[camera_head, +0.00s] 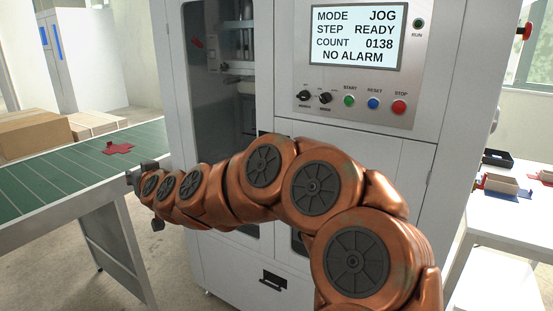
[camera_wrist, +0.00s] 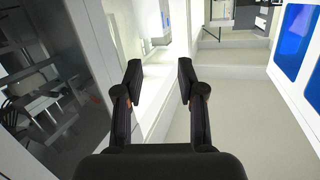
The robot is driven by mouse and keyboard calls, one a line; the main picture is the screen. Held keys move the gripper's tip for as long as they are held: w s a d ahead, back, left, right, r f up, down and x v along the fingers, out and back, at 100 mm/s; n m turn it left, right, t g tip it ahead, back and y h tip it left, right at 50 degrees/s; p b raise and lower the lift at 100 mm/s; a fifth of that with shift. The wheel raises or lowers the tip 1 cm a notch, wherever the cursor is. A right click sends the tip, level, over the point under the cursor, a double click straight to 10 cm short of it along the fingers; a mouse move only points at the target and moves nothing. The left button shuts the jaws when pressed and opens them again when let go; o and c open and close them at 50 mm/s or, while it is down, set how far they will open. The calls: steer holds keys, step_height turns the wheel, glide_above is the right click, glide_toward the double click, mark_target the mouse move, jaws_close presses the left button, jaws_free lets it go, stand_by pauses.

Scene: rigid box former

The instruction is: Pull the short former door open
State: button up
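The white box former (camera_head: 400,160) stands in the middle of the head view. Its front has a glazed door (camera_head: 262,75) at the left, with machinery behind the pane; my arm covers part of the front. I cannot tell for certain which panel is the short door. My gripper (camera_head: 133,180) is at the machine's left side, by the conveyor's end. In the wrist view, my gripper (camera_wrist: 158,76) is open, with a wide gap and nothing held between the fingers. A dark reflective pane (camera_wrist: 45,75) with a pale frame lies left of the fingers, apart from them. No door handle shows between the fingers.
A green conveyor (camera_head: 60,170) carries a flat red blank (camera_head: 118,149) close to my gripper. The control panel (camera_head: 355,70) reads JOG, READY, NO ALARM. A side table (camera_head: 510,222) with trays stands at the right. A white cabinet (camera_head: 85,65) is behind the conveyor.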

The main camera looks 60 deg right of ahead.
steer(key=s+d+m+g+h+b, duration=0.1)
steer(key=s+d+m+h, duration=0.2)
steer(key=d, duration=0.6)
steer(key=s+d+m+g+h+b, duration=0.1)
steer(key=s+d+m+g+h, duration=0.15)
steer(key=d+h, duration=0.45)
steer(key=s+d+f+m+g+h, duration=0.25)
steer(key=s+d+g, duration=0.2)
steer(key=d, duration=0.35)
steer(key=s+d+f+m+g+h, duration=0.1)
steer(key=s+d+f+m+g, duration=0.15)
steer(key=s+d, duration=0.4)
steer(key=shift+r+x, duration=0.2)
steer(key=shift+x, duration=1.85)
steer(key=shift+r+x, duration=0.15)
steer(key=shift+x, duration=1.95)
steer(key=shift+w, duration=0.15)
jaws_close()
